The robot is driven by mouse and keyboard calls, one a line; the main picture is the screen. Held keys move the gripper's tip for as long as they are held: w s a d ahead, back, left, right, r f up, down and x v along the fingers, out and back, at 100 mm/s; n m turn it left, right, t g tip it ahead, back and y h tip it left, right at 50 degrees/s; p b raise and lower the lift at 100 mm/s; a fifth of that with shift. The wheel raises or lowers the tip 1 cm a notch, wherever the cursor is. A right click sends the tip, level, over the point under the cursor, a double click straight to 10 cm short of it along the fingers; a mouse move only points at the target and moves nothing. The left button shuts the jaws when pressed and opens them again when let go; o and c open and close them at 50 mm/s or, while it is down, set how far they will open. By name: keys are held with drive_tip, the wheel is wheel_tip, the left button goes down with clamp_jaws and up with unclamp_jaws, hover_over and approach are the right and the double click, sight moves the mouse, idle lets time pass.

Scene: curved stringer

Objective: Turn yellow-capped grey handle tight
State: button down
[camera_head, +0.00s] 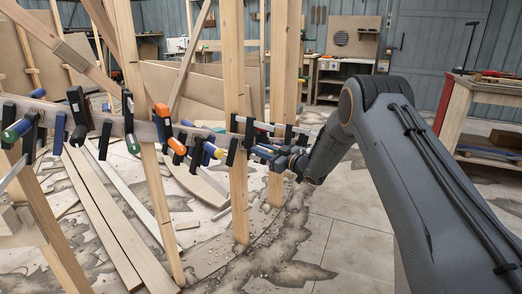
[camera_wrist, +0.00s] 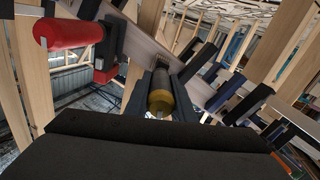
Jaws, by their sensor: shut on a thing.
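The yellow-capped grey handle (camera_wrist: 160,92) shows in the middle of the wrist view, with its yellow end toward the camera. The dark fingers of my gripper (camera_wrist: 160,98) stand on both sides of it, shut on it. In the head view my gripper (camera_head: 284,158) is at the right end of the row of clamps, by the right-hand upright. The handle is mostly hidden there. The clamp's screw end runs up to the pale curved stringer (camera_wrist: 152,50); its seating against the wood is too small to tell.
A red-handled clamp (camera_wrist: 75,33) is close at upper left in the wrist view. In the head view several other clamps, such as an orange-handled one (camera_head: 177,146), line the stringer. Wooden uprights (camera_head: 237,120) stand close to my gripper. Boards lie on the floor at left.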

drive_tip(key=shift+d+f+m, duration=0.1)
drive_tip(key=shift+m, duration=0.7)
drive_tip(key=c, duration=1.5)
unclamp_jaws()
drive_tip(key=p+v, duration=0.1)
drive_tip(key=v, duration=0.6)
drive_tip(key=shift+s+d, duration=0.25)
drive_tip(key=shift+d, duration=0.05)
